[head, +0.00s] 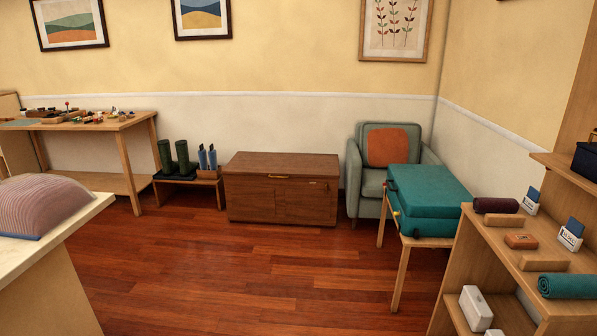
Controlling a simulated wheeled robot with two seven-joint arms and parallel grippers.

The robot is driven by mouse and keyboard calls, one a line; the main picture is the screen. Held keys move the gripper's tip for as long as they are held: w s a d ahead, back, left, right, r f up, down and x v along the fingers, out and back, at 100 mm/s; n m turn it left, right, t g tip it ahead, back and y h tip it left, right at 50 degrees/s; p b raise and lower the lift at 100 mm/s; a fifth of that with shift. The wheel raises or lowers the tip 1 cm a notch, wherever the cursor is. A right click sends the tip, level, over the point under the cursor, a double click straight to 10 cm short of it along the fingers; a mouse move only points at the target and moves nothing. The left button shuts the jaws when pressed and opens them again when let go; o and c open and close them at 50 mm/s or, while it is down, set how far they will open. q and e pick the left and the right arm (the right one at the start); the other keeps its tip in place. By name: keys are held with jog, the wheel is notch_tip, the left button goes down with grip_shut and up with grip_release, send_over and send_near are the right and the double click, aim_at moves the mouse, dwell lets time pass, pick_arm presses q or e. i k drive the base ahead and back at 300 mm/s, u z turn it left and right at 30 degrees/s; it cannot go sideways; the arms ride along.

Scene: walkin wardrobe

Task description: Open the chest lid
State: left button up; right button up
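A brown wooden chest (270,204) stands on the floor against the far wall, near the middle of the head view. Its lid (282,164) looks shut, lying flat on top. A small brass-coloured handle or latch (279,177) shows at the upper front edge, with another small metal piece to its right. The front has a vertical line down its middle. Neither of my grippers is in view.
Red-brown wooden floor (235,265) lies clear before the chest. Left of it is a low bench (205,182) with boots. At right are an armchair (373,185), a teal suitcase (425,193) on a stand and a wooden shelf (500,235). A counter (60,215) is near left.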

aim_at(279, 165)
jog(key=u, duration=0.2)
jog(key=i, duration=2.35)
jog(key=u, duration=0.2)
jog(key=i, duration=2.9)
jog(key=u, duration=0.05)
